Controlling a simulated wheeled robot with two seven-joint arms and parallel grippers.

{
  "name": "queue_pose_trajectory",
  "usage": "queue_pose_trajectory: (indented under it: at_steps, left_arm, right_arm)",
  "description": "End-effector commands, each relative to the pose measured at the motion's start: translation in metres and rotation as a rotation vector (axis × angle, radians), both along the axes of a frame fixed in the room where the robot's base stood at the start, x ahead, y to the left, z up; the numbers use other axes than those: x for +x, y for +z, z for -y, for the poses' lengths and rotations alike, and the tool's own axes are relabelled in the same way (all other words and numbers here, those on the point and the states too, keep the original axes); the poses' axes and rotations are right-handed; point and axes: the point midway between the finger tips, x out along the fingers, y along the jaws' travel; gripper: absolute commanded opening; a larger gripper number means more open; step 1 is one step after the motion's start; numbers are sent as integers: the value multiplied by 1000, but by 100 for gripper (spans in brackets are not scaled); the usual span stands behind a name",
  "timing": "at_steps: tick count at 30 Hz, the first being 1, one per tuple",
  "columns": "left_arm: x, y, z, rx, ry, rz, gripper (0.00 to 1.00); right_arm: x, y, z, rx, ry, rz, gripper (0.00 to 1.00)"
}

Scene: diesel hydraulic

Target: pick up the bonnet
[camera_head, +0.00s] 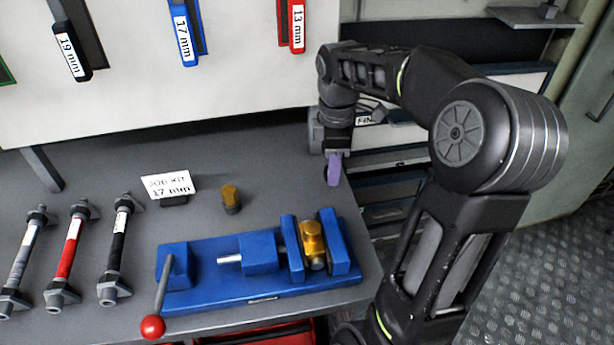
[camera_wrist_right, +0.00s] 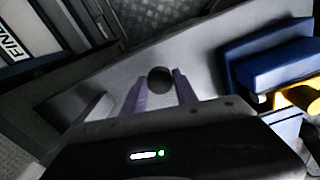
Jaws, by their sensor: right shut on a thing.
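The head view hides this piece behind the finger. A brass hexagonal piece with a dark lower part (camera_head: 230,198) stands upright on the bench, apart from the gripper. Another brass piece (camera_head: 312,243) sits between the blue vise jaws. My left gripper is not in view.
The blue vise (camera_head: 262,290) with its red-knobbed handle lies along the bench front. A job kit card reading 17 mm (camera_head: 170,187) stands behind it. Three torque-style tools (camera_head: 72,250) lie at left. Labelled wrenches hang on the back panel. Drawers stand right of the bench.

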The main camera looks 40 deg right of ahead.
Motion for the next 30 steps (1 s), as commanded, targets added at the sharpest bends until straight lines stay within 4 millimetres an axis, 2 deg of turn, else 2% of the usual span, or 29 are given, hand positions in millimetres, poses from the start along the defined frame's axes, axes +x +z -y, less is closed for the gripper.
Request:
queue_pose_trajectory:
  at_steps: [1,6,12,18,30]
  left_arm:
    - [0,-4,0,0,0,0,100]
    - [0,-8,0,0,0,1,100]
    - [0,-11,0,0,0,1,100]
    - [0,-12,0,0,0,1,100]
    - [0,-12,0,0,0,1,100]
  right_arm:
    - [-5,-2,13,0,-6,0,0]
    - [-18,-2,50,-1,-5,-1,0]
    - [-28,-1,78,0,-3,0,0]
    - [-32,0,88,0,0,0,0]
    - [-32,0,89,0,0,0,0]
